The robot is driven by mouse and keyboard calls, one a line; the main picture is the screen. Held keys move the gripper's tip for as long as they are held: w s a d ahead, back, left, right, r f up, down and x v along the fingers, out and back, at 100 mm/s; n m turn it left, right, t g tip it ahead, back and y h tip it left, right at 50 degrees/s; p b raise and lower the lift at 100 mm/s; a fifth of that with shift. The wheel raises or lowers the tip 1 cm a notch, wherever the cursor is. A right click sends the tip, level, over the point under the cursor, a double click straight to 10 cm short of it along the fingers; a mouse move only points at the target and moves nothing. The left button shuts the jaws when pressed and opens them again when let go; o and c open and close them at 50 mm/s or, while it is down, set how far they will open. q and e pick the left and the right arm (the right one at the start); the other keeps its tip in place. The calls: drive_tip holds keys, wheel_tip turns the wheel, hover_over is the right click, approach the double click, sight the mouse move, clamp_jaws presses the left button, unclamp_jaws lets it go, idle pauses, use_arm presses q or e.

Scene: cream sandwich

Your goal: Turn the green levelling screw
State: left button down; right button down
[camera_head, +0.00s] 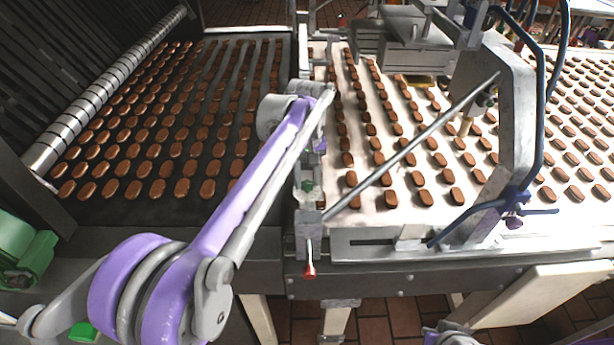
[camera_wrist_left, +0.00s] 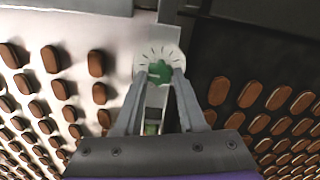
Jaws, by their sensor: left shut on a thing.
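The green levelling screw (camera_wrist_left: 159,72) sits in the middle of a round white dial with dark tick marks. My left gripper (camera_wrist_left: 159,77) has its two grey fingers on either side of the screw, shut on it. In the head view the green screw (camera_head: 307,186) shows small on top of a metal bracket at the near edge between the two belts. My left gripper (camera_head: 309,177) points down at it from above, its fingertips small there. My right gripper is not in view; only a bit of my right arm shows at the bottom edge.
A dark belt (camera_head: 190,205) with rows of brown biscuits lies left, a white belt (camera_head: 360,215) with more biscuits right. A red-tipped lever (camera_head: 309,270) hangs below the bracket. A slanting metal rod (camera_head: 415,145) and a grey frame (camera_head: 515,130) with blue hoses stand right.

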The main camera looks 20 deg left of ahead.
sight(307, 183)
use_arm(q)
drive_tip(key=shift+n, duration=0.6)
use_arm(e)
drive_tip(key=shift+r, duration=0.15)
use_arm(q)
drive_tip(key=shift+f, duration=0.1)
drive_tip(key=shift+c, duration=2.4)
unclamp_jaws()
wheel_tip(307, 183, up, 11)
drive_tip(key=p, duration=0.1)
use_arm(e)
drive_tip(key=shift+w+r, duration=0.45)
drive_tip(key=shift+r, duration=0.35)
use_arm(q)
drive_tip(key=shift+f, duration=0.1)
